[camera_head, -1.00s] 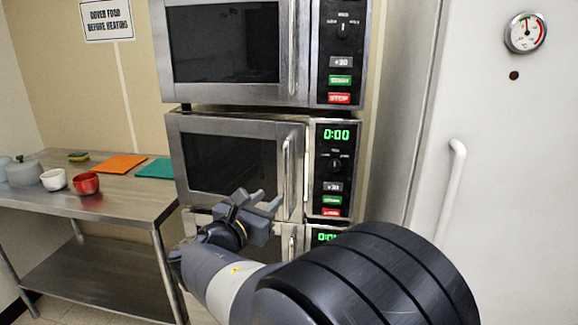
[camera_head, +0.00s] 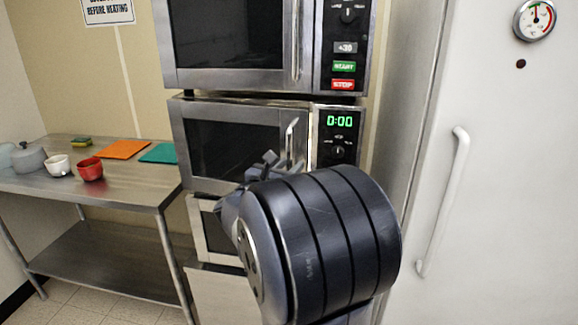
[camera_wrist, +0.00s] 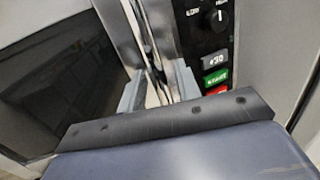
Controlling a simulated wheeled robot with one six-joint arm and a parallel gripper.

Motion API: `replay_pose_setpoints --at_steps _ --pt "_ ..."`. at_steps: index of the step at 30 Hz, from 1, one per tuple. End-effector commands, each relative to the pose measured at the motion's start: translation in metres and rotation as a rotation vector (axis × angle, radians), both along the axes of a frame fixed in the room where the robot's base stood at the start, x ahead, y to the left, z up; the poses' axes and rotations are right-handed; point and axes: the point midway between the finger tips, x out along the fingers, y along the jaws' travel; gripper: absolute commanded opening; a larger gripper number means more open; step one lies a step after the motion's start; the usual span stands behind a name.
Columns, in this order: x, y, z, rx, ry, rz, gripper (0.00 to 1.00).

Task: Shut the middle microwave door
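The middle microwave (camera_head: 322,115) shows a green 0:00 display. Its door (camera_head: 233,148) stands slightly ajar, with a narrow gap beside the control panel. The upright door handle (camera_head: 291,140) is at the door's right side, its lower part hidden behind my arm. My gripper (camera_head: 268,162) is at the lower part of this door, partly hidden by my wrist. In the wrist view, my gripper's (camera_wrist: 158,92) two fingertips are apart, with the handle and door edge between and beyond them. I cannot tell whether a finger touches the door.
Another microwave (camera_head: 230,78) sits above and one below (camera_head: 200,225), partly hidden. A steel table (camera_head: 120,190) with a red bowl (camera_head: 90,169), an orange board (camera_head: 122,149) and a teal board (camera_head: 158,153) stands at left. A tall white door (camera_head: 490,200) with a handle is close at right.

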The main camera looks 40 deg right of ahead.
Motion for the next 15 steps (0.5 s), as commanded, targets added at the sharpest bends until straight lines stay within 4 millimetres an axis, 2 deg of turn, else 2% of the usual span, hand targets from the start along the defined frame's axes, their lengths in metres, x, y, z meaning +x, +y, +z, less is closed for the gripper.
replay_pose_setpoints --at_steps 9,15 --pt "0.0012 -0.0024 -0.0002 0.000 0.000 0.001 0.32" --pt "0.0011 -0.0024 -0.0001 0.000 0.000 0.001 0.16"
